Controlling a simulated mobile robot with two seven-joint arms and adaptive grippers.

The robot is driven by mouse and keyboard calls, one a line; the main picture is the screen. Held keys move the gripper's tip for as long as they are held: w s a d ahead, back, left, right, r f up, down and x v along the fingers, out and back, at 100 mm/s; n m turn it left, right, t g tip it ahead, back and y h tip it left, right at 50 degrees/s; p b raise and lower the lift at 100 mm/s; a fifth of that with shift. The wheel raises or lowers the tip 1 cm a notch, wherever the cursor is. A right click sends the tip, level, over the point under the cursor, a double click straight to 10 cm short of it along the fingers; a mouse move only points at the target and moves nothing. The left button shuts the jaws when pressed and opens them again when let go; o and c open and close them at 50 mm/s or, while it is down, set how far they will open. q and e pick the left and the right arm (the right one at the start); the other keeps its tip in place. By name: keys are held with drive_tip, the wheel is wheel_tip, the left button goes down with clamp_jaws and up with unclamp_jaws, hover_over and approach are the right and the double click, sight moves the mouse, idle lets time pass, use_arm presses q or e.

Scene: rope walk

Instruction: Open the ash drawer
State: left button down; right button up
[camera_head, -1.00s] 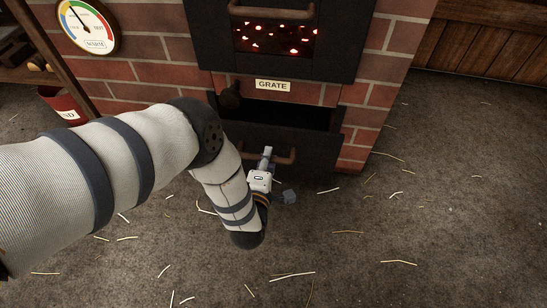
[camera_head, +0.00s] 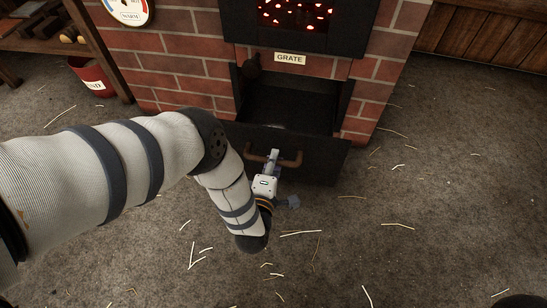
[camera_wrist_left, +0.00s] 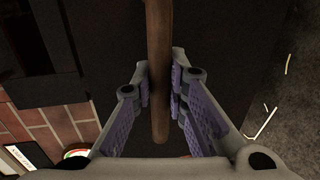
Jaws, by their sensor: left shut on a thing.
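The ash drawer (camera_head: 318,168) is a dark metal box low in the brick furnace, below the GRATE label. It stands pulled out, with a dark gap open behind its front. Its brown bar handle (camera_head: 291,161) runs across the front. In the left wrist view the handle (camera_wrist_left: 158,60) passes between the two purple-padded fingers of the left gripper (camera_wrist_left: 160,88). My right gripper is not in view.
A dark round knob (camera_head: 252,66) sits beside the GRATE label (camera_head: 290,58). The firebox (camera_head: 298,15) glows above. A red bucket (camera_head: 92,78) stands at the left by a wooden shelf. The straw-strewn floor (camera_head: 400,240) in front is clear.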

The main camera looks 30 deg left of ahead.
use_arm(q)
drive_tip(key=shift+a, duration=0.1)
drive_tip(key=c, duration=1.6)
unclamp_jaws()
drive_tip(key=shift+o, duration=0.2)
drive_tip(key=shift+s, duration=0.1)
drive_tip(key=v, duration=1.2)
